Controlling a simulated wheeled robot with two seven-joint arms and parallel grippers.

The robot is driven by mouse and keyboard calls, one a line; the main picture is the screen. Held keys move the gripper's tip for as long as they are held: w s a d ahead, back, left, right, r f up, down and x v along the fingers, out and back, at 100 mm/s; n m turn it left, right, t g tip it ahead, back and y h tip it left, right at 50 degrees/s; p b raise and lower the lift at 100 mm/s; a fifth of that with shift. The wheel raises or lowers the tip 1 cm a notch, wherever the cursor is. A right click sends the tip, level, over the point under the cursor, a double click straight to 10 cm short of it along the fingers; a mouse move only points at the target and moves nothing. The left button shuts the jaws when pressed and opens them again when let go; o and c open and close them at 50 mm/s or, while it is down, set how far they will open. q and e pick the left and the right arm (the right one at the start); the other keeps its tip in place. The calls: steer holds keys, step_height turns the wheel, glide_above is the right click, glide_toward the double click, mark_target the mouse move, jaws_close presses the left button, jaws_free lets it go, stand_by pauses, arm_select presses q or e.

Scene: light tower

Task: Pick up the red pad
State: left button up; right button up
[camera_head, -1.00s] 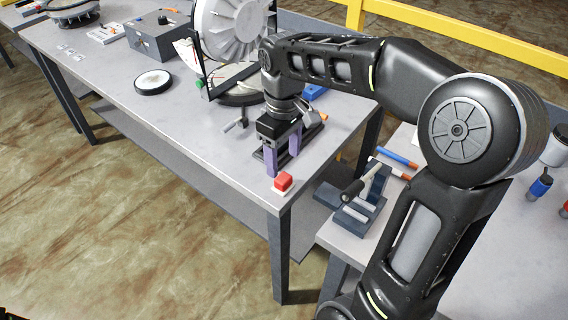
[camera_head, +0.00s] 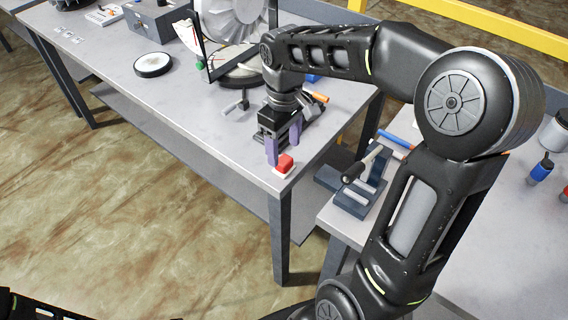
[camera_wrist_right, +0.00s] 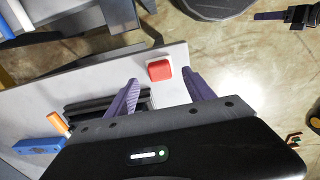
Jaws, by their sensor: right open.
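The red pad (camera_head: 285,163) is a small red block on a white base at the near corner of the grey workbench. In the right wrist view the red pad (camera_wrist_right: 159,70) shows between the purple fingertips, near the bench edge. My right gripper (camera_head: 283,152) is open and empty. Its fingers point down just behind the pad in the head view, one finger beside the pad's left. I cannot tell whether they touch it. In the right wrist view, a purple finger on a black body at the upper right looks like my left gripper (camera_wrist_right: 285,15); its opening is unclear.
A dark fixture stands right behind the right gripper, with an orange-handled tool (camera_head: 316,97). A large round lamp (camera_head: 233,20) and a white disc (camera_head: 154,65) are farther back. A clamp device (camera_head: 358,190) sits on the neighbouring table. The bench left of the pad is clear.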

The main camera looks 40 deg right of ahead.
mark_target(284, 159)
step_height(284, 159, down, 5)
steer(key=shift+f, duration=0.1)
stand_by(0.7)
steer(key=c, duration=1.2)
steer(key=shift+c, duration=0.2)
step_height(284, 159, up, 10)
steer(key=shift+r, duration=0.15)
